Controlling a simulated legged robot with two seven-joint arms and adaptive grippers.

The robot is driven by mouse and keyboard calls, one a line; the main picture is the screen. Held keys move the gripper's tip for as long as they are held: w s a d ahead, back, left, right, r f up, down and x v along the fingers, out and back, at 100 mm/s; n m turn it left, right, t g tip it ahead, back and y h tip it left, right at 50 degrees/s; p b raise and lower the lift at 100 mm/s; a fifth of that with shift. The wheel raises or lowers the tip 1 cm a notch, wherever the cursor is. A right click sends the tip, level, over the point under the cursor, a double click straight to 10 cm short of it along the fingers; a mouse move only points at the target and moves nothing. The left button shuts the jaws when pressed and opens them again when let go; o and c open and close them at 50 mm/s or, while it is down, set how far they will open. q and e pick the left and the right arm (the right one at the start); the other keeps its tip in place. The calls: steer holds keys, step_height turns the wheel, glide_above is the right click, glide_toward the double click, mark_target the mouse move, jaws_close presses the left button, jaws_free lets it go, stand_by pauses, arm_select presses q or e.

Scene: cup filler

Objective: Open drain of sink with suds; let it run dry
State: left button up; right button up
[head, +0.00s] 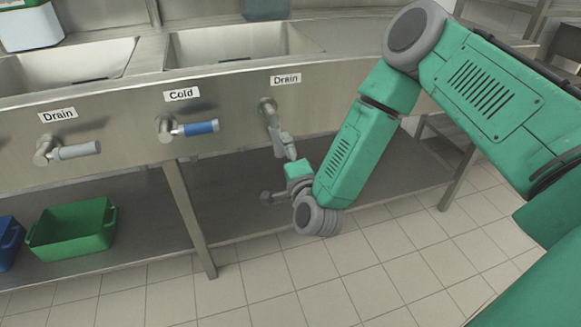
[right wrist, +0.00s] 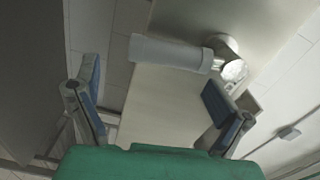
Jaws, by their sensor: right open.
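Two steel sinks are in the head view, the left sink (head: 105,60) and the right sink (head: 225,45). I cannot make out suds in either. The left drain handle (head: 78,151) is grey and sticks out sideways to the right. The right drain handle (head: 269,109) is partly covered by my right gripper (head: 281,138). In the right wrist view, a grey handle (right wrist: 170,53) lies across the space ahead of my right gripper (right wrist: 155,95), whose fingers are wide apart and empty. Contact with the handle cannot be told. My left gripper is out of view.
A blue-sleeved cold handle (head: 201,128) is between the two drain handles. A green crate (head: 75,238) and part of a blue crate (head: 8,243) sit on the lower shelf (head: 150,250). A table leg (head: 190,220) stands left of my right arm. The tiled floor ahead is clear.

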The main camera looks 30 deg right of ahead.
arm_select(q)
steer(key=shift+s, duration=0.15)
arm_select(e)
steer(key=v, duration=0.8)
steer(key=shift+s+a+r, duration=0.2)
steer(key=shift+a+r, duration=0.1)
steer(key=shift+r, duration=0.1)
steer(key=shift+a, duration=0.1)
steer(key=s+a+f+n+g+y+p, duration=0.5)
steer(key=s+a+f+n+g+y, duration=0.15)
steer(key=s+f+n, duration=0.35)
arm_select(q)
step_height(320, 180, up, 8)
steer(key=p, duration=0.3)
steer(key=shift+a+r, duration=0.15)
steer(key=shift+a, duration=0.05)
arm_select(e)
steer(key=s+d+f+n+g+h, duration=0.1)
steer(key=s+d+n+g, duration=0.2)
steer(key=s, duration=0.6)
steer(key=s+d+n+g+h, duration=0.1)
steer(key=s+d+n+g, duration=0.2)
steer(key=s+n+g, duration=0.4)
steer(key=shift+s+f, duration=0.4)
steer(key=shift+s, duration=0.6)
